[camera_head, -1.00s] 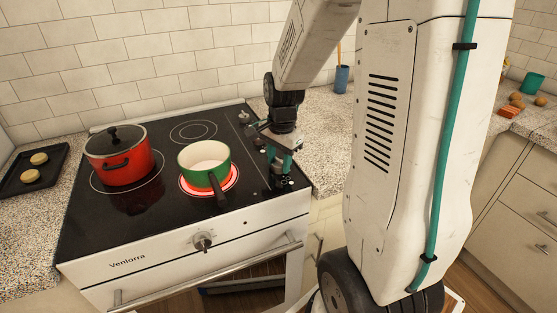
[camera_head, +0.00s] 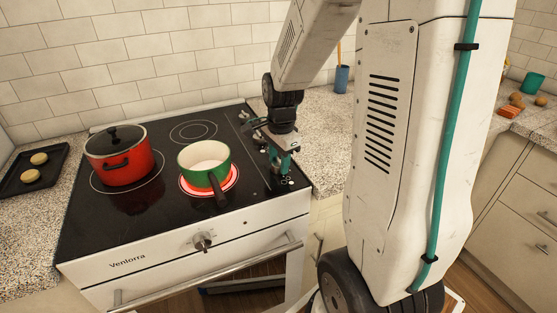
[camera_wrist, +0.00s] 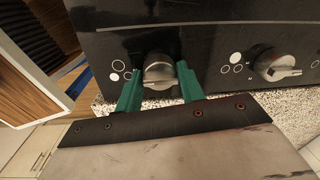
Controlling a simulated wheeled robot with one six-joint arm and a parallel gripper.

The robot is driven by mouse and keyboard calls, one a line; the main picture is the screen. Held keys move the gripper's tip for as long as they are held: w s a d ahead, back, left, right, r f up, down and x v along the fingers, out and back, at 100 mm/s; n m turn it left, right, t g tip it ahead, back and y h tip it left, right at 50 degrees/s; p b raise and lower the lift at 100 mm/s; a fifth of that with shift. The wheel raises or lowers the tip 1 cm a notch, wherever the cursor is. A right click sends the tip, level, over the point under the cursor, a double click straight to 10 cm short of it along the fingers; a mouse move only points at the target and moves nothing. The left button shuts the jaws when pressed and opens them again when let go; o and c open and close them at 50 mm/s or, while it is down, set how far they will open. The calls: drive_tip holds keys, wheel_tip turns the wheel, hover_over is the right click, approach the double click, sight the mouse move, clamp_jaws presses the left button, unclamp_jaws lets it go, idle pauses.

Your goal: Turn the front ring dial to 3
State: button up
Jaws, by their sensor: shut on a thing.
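The front ring dial (camera_wrist: 158,72) is a silver-grey knob on the black cooktop's right-hand control strip. It sits between the two green fingers of my gripper (camera_wrist: 158,88), which is shut on it. In the head view my gripper (camera_head: 284,172) reaches down to the strip near the cooktop's front right corner and mostly hides the dial. Small ring marks (camera_wrist: 118,68) show beside the dial in the wrist view. I cannot read any number there. The front right ring (camera_head: 234,184) glows red under a green saucepan (camera_head: 205,168).
A second silver dial (camera_wrist: 278,65) stands farther back on the strip. A lidded red pot (camera_head: 124,158) is on the left of the cooktop. The saucepan's dark handle (camera_head: 220,194) points to the front. Another knob (camera_head: 202,240) is on the oven front, above a bar handle (camera_head: 210,273).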

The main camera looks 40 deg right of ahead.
drive_tip(key=o, duration=0.9)
drive_tip(key=shift+o, duration=0.2)
drive_tip(key=r, duration=0.7)
drive_tip(key=shift+s+r, duration=0.25)
drive_tip(key=shift+r, duration=0.15)
drive_tip(key=shift+s+a+f+n, duration=0.15)
drive_tip(key=shift+s+n, duration=0.2)
drive_tip(key=shift+n, duration=0.55)
drive_tip(key=s+a+r+n, duration=0.4)
drive_tip(key=s+a+n, duration=0.3)
drive_tip(key=s+n, duration=0.1)
drive_tip(key=s+a+r+n, duration=0.3)
drive_tip(key=s+a+n, duration=0.4)
drive_tip(key=s+n, duration=0.2)
drive_tip(key=shift+s+a+r+t, duration=0.2)
drive_tip(key=shift+s+r+t, duration=0.15)
drive_tip(key=shift+s, duration=0.35)
